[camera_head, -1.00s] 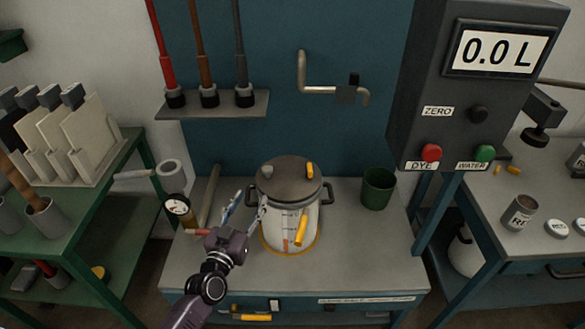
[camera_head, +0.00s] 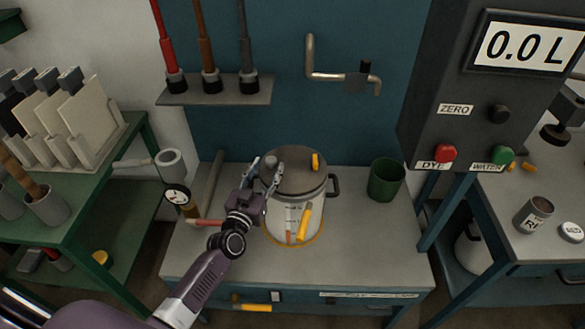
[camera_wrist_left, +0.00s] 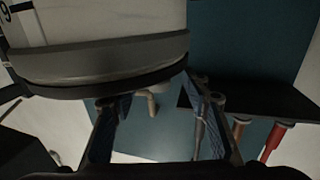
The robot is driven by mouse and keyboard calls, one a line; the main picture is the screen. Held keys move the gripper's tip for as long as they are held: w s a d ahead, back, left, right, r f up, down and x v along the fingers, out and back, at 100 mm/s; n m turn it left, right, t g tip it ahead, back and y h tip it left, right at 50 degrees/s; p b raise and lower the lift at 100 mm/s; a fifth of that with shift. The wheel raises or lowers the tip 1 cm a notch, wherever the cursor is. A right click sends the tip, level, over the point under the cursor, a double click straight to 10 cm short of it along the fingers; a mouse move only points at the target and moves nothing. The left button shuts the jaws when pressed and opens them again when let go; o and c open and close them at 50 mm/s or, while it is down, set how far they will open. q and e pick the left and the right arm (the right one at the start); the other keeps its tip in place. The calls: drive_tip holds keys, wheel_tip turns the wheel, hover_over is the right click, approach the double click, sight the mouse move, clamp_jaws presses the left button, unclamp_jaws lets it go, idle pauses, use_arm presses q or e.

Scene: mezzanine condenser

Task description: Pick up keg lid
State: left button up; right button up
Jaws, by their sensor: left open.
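The keg lid (camera_head: 296,172) is a round dark grey disc with a yellow piece near its right edge and a grey knob (camera_head: 270,161) at its left. It sits on the white keg (camera_head: 286,222), which stands on the bench and has a side handle at right. My left gripper (camera_head: 262,172) is open at the left side of the lid, its fingers near the knob. Contact cannot be told. In the left wrist view, the open fingers (camera_wrist_left: 157,100) show below the grey lid rim (camera_wrist_left: 100,62), with nothing gripped between them. My right gripper is not in view.
A green cup (camera_head: 386,181) stands right of the keg on the bench (camera_head: 370,255). A bent wall pipe (camera_head: 325,76) and a tool shelf (camera_head: 215,93) are behind. The dispenser box (camera_head: 440,130) overhangs at right.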

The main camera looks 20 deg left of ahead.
sight(271, 162)
use_arm(q)
drive_tip(key=shift+w+d, duration=0.1)
drive_tip(key=shift+w, duration=1.5)
drive_tip(key=shift+r, duration=0.1)
clamp_jaws()
